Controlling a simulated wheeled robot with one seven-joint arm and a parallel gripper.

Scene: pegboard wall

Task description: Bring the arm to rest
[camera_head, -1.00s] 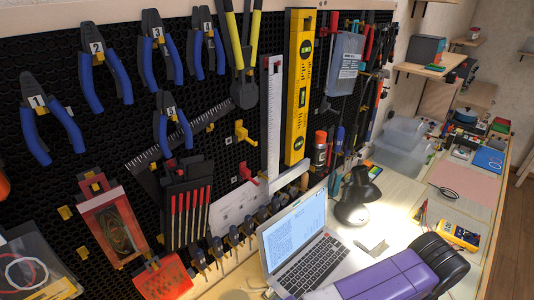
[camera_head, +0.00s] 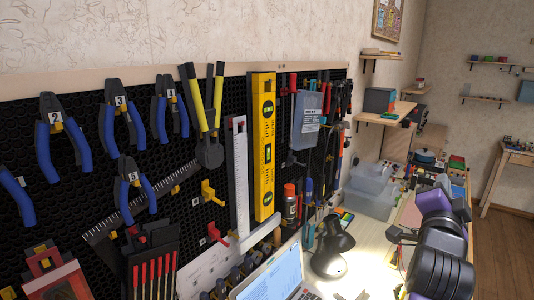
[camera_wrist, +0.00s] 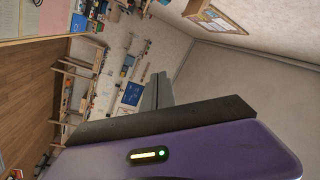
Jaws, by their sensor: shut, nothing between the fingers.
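My arm, with purple and black links, stands folded over the right end of the workbench (camera_head: 352,285) in the head view. My gripper (camera_wrist: 160,82) shows in the wrist view as grey fingers past a dark plate and my purple wrist housing. The fingers are together with nothing between them. The wrist view is turned on its side and looks out over the room, and the gripper points into open air. I cannot clearly make out the fingers in the head view.
A black pegboard (camera_head: 75,155) with numbered pliers, a yellow level (camera_head: 262,150) and other tools fills the left. A laptop (camera_head: 275,278) and a black lamp (camera_head: 332,245) stand on the bench. Clear bins (camera_head: 370,190) and wall shelves (camera_head: 385,117) are behind my arm.

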